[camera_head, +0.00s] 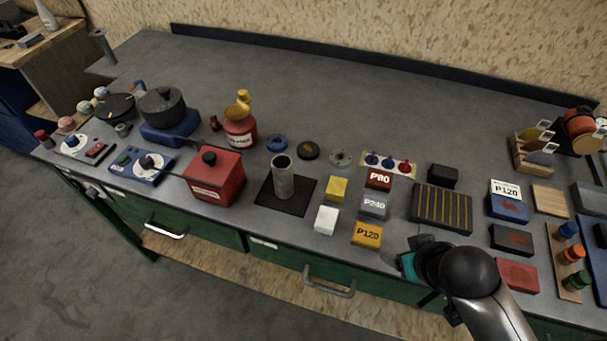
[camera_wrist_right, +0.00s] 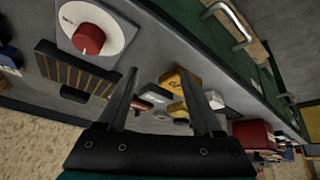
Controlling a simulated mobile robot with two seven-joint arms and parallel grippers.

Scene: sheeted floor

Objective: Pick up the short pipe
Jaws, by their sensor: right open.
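The short pipe (camera_head: 283,178) is a grey, hollow cylinder standing upright on a thin black square mat (camera_head: 271,203) near the middle of the bench. My right gripper (camera_head: 408,262) is at the front edge of the bench, to the right of the pipe and well apart from it. Its dark wrist and arm hide most of it in the head view. In the right wrist view the two fingers (camera_wrist_right: 157,75) are spread with nothing held between them. I cannot make out the pipe in the right wrist view. My left gripper is not in view.
A red canister (camera_head: 214,178) stands left of the pipe. A black striped tray (camera_head: 441,207) is farther right.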

